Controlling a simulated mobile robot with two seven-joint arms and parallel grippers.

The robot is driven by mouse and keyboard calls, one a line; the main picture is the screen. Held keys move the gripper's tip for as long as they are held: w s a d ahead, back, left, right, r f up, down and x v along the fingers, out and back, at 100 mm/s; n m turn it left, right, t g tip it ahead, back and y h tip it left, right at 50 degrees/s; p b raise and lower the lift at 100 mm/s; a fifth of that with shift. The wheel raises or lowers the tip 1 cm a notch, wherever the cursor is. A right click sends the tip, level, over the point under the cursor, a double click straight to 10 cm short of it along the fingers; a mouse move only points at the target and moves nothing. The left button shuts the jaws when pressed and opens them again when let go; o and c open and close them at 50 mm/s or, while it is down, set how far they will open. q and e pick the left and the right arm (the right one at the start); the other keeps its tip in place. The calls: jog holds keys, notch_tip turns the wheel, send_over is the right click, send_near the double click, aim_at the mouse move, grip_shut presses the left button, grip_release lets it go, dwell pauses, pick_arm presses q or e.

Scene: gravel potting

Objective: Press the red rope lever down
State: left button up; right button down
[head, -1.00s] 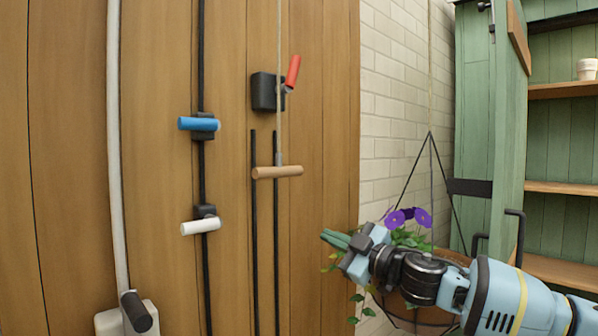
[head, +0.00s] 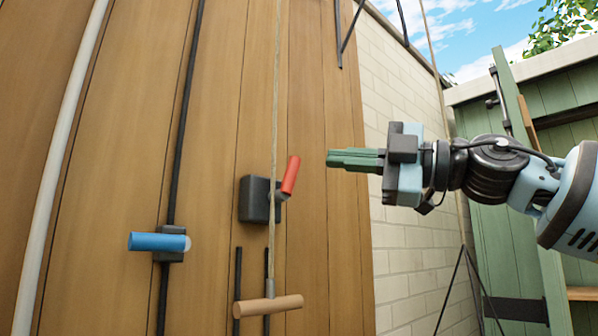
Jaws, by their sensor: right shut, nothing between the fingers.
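The red rope lever (head: 290,175) points up and slightly right from a black box (head: 255,199) on the wooden wall. A rope (head: 275,110) runs down past the box to a horizontal wooden handle (head: 268,306). My right gripper (head: 332,159) is shut and empty. My left gripper is not in view.
A blue handle (head: 159,242) sits on a black rod at the lower left. A pale pipe (head: 62,165) runs down the far left. A brick wall (head: 405,245) and a green cabinet (head: 505,250) stand behind my right arm.

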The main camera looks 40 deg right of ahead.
aim_at(297, 163)
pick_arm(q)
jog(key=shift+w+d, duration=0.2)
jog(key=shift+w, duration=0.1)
pick_arm(e)
jog(key=shift+s+a+r, duration=0.2)
jog(key=shift+s+r, duration=0.05)
jog(key=shift+r, duration=0.2)
jog(key=x, duration=1)
jog(key=d, duration=0.1)
jog(key=d+f+p, duration=0.1)
jog(key=w+d, duration=0.1)
jog(key=shift+d+f, duration=0.15)
jog(key=shift+d, duration=0.2)
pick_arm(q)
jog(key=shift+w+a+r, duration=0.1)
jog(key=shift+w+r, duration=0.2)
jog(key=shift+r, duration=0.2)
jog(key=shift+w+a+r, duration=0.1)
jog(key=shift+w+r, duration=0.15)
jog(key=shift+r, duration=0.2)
pick_arm(e)
jog(key=shift+a, duration=0.1)
